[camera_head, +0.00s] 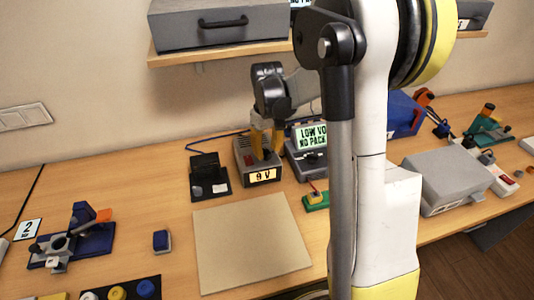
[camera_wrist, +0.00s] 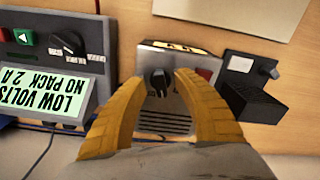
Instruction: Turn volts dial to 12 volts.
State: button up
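The power supply (camera_head: 262,176) is a grey box on the table with a lit "9 V" display (camera_head: 263,176) on its front. In the wrist view, the black volts dial (camera_wrist: 160,82) on the supply's top (camera_wrist: 145,57) lies between the two yellow fingers of my gripper (camera_wrist: 158,78). The fingers are apart, with a visible gap on at least the left side of the dial. The right finger is close to the dial, and I cannot tell if it touches. In the head view, the gripper points down over the supply and hides the dial.
A grey tester (camera_head: 304,160) with a "LOW VOLTS NO PACK" screen stands just right of the supply. A black holder (camera_head: 208,178) stands just left. A beige mat (camera_head: 250,243) lies in front. A grey box (camera_head: 446,180) stands farther right, beyond my arm column.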

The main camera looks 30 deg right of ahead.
jog(key=shift+f, duration=0.15)
grip_shut()
jog(key=shift+m, duration=0.3)
jog(key=m, duration=0.3)
jog(key=shift+a+m, duration=0.1)
jog(key=shift+m, duration=1.9)
grip_release()
